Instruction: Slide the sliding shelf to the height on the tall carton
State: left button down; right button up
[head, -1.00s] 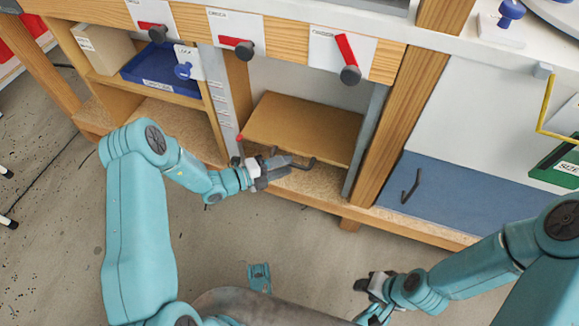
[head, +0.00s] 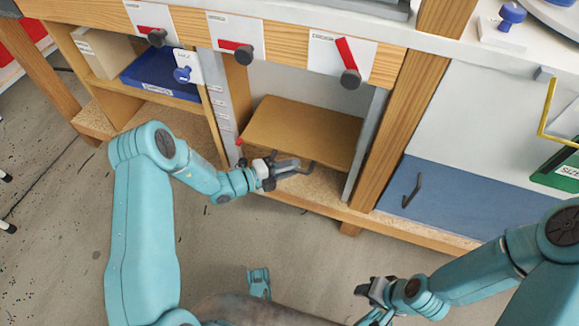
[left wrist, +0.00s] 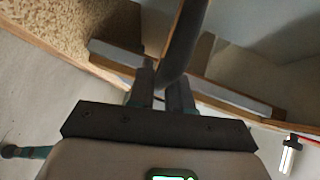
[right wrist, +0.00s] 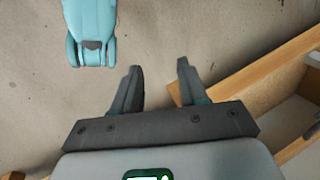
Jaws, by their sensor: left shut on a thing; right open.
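The sliding shelf (head: 305,130) is a brown board in the open middle bay, a little above the bay's speckled floor. A dark bar handle (head: 310,168) sits at its front; it also shows in the left wrist view (left wrist: 183,45). My left gripper (head: 289,166) is shut on this handle, its fingers (left wrist: 160,88) on either side of the bar. A beige carton (head: 103,52) with a small label stands in the upper left compartment; its print is too small to read. My right gripper (head: 375,288) is open and empty; its fingers are apart in the right wrist view (right wrist: 160,88).
A labelled upright strip (head: 222,110) runs left of the shelf, with a red pointer (head: 238,141) near its lower end. A blue bin (head: 160,80) sits beside the carton. Red-lever panels (head: 238,45) line the top. A blue panel (head: 430,195) with a hook is right.

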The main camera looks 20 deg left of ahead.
pick_arm(q)
notch_tip(320, 180, up, 10)
jog(key=p, duration=0.7)
jog(key=shift+f, duration=0.15)
notch_tip(320, 180, up, 10)
jog(key=p, duration=0.9)
jog(key=shift+r, duration=0.25)
pick_arm(e)
notch_tip(320, 180, up, 16)
jog(key=s+a, duration=0.1)
jog(key=shift+s+a+n+g, duration=0.15)
jog(key=shift+n+g, duration=0.15)
pick_arm(q)
jog(key=shift+a, duration=0.1)
jog(key=c, duration=1.1)
grip_release()
jog(key=shift+c, duration=0.2)
jog(key=shift+f, duration=0.15)
